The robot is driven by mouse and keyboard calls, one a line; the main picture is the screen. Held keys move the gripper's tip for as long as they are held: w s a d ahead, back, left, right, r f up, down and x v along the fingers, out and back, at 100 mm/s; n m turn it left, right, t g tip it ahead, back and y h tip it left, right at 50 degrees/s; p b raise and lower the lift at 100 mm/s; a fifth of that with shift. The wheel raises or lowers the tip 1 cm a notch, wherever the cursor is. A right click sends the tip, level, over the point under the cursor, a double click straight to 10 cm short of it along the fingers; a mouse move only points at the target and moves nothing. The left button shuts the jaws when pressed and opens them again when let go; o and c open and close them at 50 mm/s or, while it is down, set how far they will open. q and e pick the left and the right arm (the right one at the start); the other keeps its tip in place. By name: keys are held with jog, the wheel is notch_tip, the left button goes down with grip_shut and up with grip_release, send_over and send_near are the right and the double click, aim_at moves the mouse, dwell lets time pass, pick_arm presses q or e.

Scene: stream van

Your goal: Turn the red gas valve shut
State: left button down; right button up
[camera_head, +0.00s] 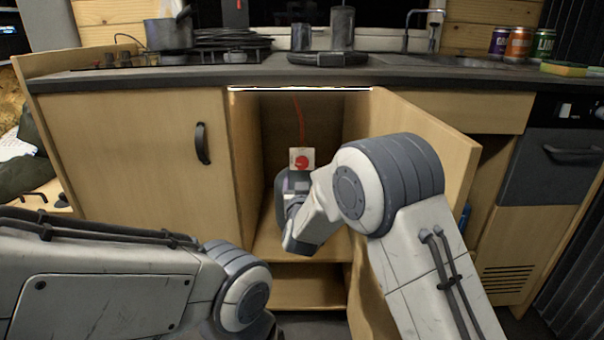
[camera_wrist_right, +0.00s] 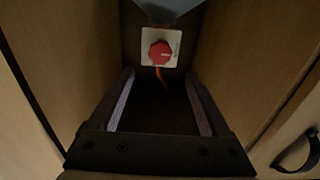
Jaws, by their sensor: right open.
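The red gas valve (camera_head: 302,162) is a round red knob on a pale square plate at the back of the open cupboard. In the right wrist view the red knob (camera_wrist_right: 160,54) sits ahead of and between the two fingers. My right gripper (camera_wrist_right: 160,84) is open and empty, its fingers apart and short of the knob. In the head view my right gripper (camera_head: 291,186) is inside the cupboard just below the plate, its fingertips hard to make out. My left arm shows at lower left, but its gripper is out of view.
Cupboard walls stand close on both sides of my right gripper. The open cupboard door (camera_head: 437,140) is to the right of the opening, partly behind my right arm. A red hose (camera_head: 300,118) runs from the valve. The counter (camera_head: 200,78) with a pot (camera_head: 168,34) is above.

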aim_at(302, 163)
jog(key=w+b, duration=0.2)
jog(key=w, duration=0.6)
jog(key=shift+w+f, duration=0.1)
jog(key=shift+w+b, duration=0.4)
jog(key=shift+w, duration=0.15)
grip_shut()
